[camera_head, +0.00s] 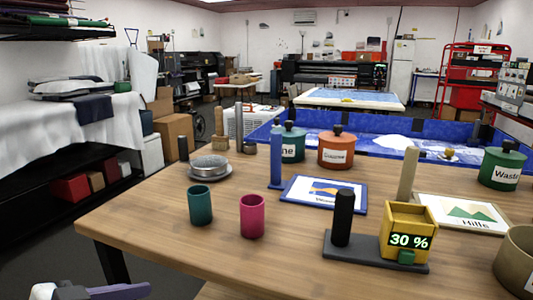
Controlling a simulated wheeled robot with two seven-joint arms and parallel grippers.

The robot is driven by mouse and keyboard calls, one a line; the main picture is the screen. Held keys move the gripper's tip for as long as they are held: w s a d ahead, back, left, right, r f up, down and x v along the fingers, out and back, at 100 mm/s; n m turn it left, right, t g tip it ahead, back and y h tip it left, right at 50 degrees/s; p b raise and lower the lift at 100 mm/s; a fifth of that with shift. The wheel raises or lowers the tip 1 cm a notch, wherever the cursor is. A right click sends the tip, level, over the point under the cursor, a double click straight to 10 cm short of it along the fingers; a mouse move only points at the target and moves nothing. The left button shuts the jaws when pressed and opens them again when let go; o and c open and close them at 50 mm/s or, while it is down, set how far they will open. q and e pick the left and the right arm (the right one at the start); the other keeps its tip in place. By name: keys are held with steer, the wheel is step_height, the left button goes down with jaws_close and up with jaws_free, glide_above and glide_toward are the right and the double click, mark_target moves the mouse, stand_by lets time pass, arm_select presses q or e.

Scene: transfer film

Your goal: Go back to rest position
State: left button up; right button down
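Part of my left gripper (88,291) shows at the bottom left edge of the head view, as white, dark and purple pieces. It is in front of the wooden table's near left corner, apart from the things on the table. The frame edge cuts it off, so I cannot tell whether it is open or shut. My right gripper is not in view.
The wooden table (150,229) fills the middle and right. Nearest are a teal cup (200,205), a magenta cup (252,216), a yellow box reading 30 % (407,231) and a tan bowl (515,262). Lidded pots stand farther back. The table's front left is bare.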

arm_select(q)
steer(key=s+a+f+n+g+y, duration=0.1)
steer(key=s+f+y, duration=0.15)
steer(key=f, duration=0.45)
steer(key=s+f+n+g+y, duration=0.1)
steer(key=s+f+n, duration=0.15)
steer(key=f, duration=0.55)
steer(key=s+a+f+n+g+y, duration=0.2)
steer(key=s+f+g+y, duration=0.15)
steer(key=s+f, duration=0.75)
steer(key=w+d+t+h+p, duration=0.2)
steer(key=d+t+p, duration=0.2)
steer(key=d+p, duration=0.2)
steer(key=shift+d+f+p, duration=0.15)
steer(key=shift+f+p, duration=0.25)
steer(key=shift+p, duration=0.65)
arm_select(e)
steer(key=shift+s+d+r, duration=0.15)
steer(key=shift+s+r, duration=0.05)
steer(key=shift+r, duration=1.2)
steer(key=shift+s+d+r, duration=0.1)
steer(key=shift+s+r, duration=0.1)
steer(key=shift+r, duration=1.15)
arm_select(q)
steer(key=shift+t, duration=0.25)
